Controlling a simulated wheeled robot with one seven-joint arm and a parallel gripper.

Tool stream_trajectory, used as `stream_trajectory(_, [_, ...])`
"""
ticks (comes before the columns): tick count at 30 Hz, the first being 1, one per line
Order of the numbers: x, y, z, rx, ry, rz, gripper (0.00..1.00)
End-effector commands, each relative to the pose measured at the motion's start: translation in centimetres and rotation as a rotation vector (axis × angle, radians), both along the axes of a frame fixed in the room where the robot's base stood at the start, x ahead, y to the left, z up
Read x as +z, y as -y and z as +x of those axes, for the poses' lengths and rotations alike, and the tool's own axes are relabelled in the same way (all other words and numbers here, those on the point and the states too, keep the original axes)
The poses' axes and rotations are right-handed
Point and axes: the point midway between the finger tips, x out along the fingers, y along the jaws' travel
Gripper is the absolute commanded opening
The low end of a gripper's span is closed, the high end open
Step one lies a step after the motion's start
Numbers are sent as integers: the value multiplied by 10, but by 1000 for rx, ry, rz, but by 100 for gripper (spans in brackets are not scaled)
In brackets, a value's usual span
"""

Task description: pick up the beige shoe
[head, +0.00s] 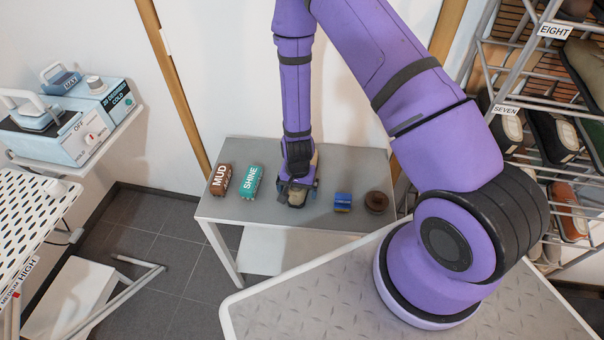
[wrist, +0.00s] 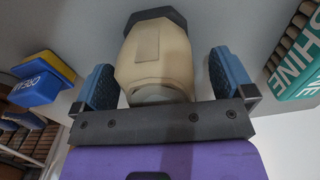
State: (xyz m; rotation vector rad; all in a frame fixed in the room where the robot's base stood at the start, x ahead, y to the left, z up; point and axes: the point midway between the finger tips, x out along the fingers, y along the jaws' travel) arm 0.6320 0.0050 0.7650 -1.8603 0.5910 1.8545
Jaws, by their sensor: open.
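The beige shoe (head: 297,196) lies on the grey table (head: 264,209), partly hidden by my gripper in the head view. In the wrist view the beige shoe (wrist: 157,52) sits between the two blue finger pads, its dark end pointing away from my gripper. My gripper (head: 297,184) is lowered over the shoe. In the wrist view my gripper (wrist: 165,80) is open, with a finger on each side of the shoe and a visible gap at both sides.
A brown MUD brush (head: 220,179) and a teal SHINE brush (head: 251,181) lie left of my gripper. A blue block (head: 342,202), marked CREAM in the wrist view (wrist: 40,82), and a round brown tin (head: 376,202) stand to the right. A shoe rack (head: 505,109) stands at far right.

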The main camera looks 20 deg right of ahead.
Motion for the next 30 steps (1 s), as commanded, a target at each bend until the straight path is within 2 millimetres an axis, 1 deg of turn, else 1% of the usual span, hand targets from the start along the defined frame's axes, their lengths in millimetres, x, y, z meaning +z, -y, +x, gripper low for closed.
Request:
stream_trajectory(3, [-6, 0, 0, 0, 0, 0, 100])
stream_trajectory(10, [-7, 0, 0, 0, 1, 0, 100])
stream_trajectory(11, [-7, 0, 0, 0, 1, 0, 95])
stream_trajectory(12, [-7, 0, 0, 0, 1, 0, 86])
stream_trajectory(14, [-7, 0, 0, 0, 1, 0, 72])
stream_trajectory(15, [-7, 0, 0, 0, 1, 0, 63])
stream_trajectory(17, [-7, 0, 0, 0, 1, 0, 49])
stream_trajectory(18, [-7, 0, 0, 0, 1, 0, 40])
stream_trajectory(20, [-7, 0, 0, 0, 1, 0, 32])
stream_trajectory(26, [-6, 0, 0, 0, 1, 0, 32])
stream_trajectory(30, [-1, 0, 1, 0, 1, 0, 32])
